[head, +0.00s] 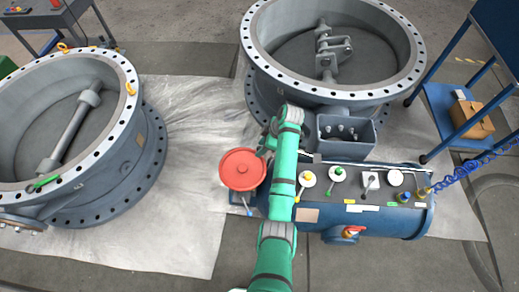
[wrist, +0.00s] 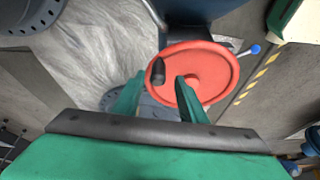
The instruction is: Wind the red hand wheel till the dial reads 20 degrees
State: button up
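The red hand wheel (head: 243,169) is at the left end of the blue cylinder, left of my arm in the head view. In the wrist view the red hand wheel (wrist: 207,65) shows its face and hub, with a black crank knob (wrist: 156,71) near its rim. My gripper (wrist: 159,88) is open. Its two green fingers point at the wheel, with the knob between and just beyond their tips; gaps show on both sides, and contact cannot be told. In the head view my gripper (head: 266,145) is partly hidden. Small round dials (head: 396,178) sit on the cylinder; their readings are too small to read.
A blue-ended lever (wrist: 255,49) stands beside the wheel. Large grey valve bodies stand at left (head: 140,165) and top (head: 250,60). A blue cart with a cardboard box (head: 473,120) is at right. Plastic sheeting (head: 190,130) covers open floor left of the wheel.

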jog(key=shift+x, duration=1.5)
jog(key=shift+w+d, duration=0.1)
jog(key=shift+d, duration=0.1)
